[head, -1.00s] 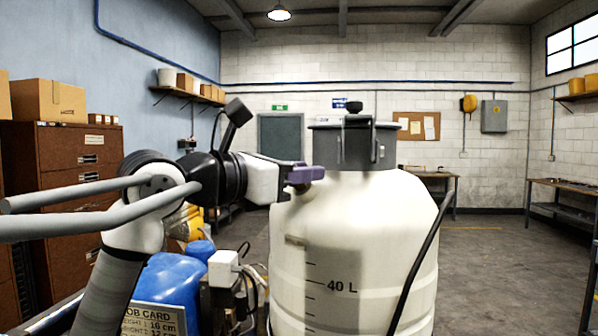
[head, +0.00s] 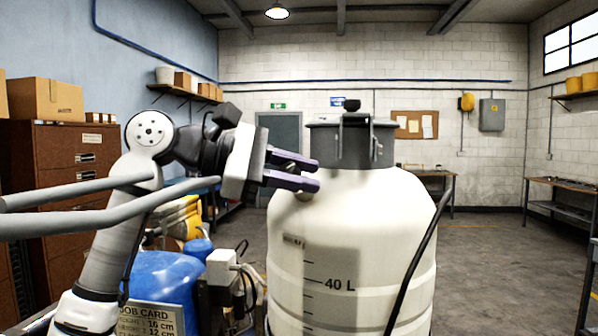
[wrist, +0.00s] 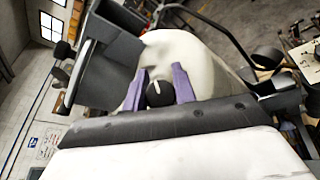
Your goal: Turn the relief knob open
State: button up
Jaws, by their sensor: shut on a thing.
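The relief knob (wrist: 158,94) is black and round with a white pointer line, and sits on the shoulder of the white tank (head: 350,230). My gripper (head: 313,174) reaches the tank's upper left side in the head view. In the wrist view its two purple fingers (wrist: 159,82) stand on either side of the knob, shut on it. The white line points roughly up in the wrist view. In the head view the knob is mostly hidden by the fingers.
The tank's grey lid and clamp (head: 345,145) rise just right of my gripper. A black hose (head: 415,255) runs down the tank's right side. A blue tank (head: 165,285) and a job card (head: 150,318) are below my arm.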

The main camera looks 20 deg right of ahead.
jog(key=m+g+y, duration=0.1)
jog(key=m, duration=0.1)
jog(key=m+y, duration=0.1)
jog(key=m, duration=0.1)
jog(key=shift+s+f+g, duration=0.1)
jog(key=shift+s+g, duration=0.05)
jog(key=shift+g, duration=0.25)
jog(key=shift+a+f+m+g+y, duration=0.1)
jog(key=shift+f+m+g+y, duration=0.1)
jog(key=shift+m+y, duration=0.75)
jog(key=shift+a+f+m+g+y, duration=0.1)
jog(key=shift+m+g+y, duration=0.1)
jog(key=shift+m+y, duration=0.7)
jog(key=shift+m, duration=0.35)
jog(key=o, duration=1)
jog(key=shift+s, duration=0.1)
jog(key=shift+r, duration=0.25)
